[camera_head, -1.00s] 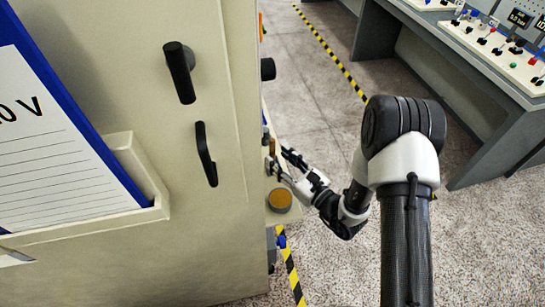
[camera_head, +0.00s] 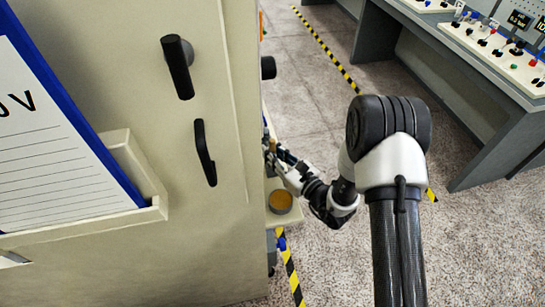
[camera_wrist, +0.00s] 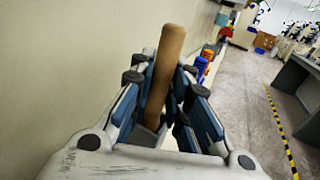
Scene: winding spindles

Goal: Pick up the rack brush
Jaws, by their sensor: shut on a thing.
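The rack brush shows in the wrist view as a brown wooden handle (camera_wrist: 171,52), standing nearly upright and leaning slightly right. My gripper (camera_wrist: 162,82) has its blue-and-grey fingers on both sides of the handle and is shut on it. The lower end of the brush is hidden by the fingers and palm. In the head view my gripper (camera_head: 279,156) is at the right edge of the tall cream cabinet, above a small shelf. The brush is too small and covered there to make out clearly.
The cream cabinet (camera_head: 225,235) with black handles stands close on the left. A round container with an orange-brown top (camera_head: 281,201) sits on the shelf (camera_head: 290,216) just below my gripper. A grey control desk (camera_head: 480,85) stands right; floor between is open.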

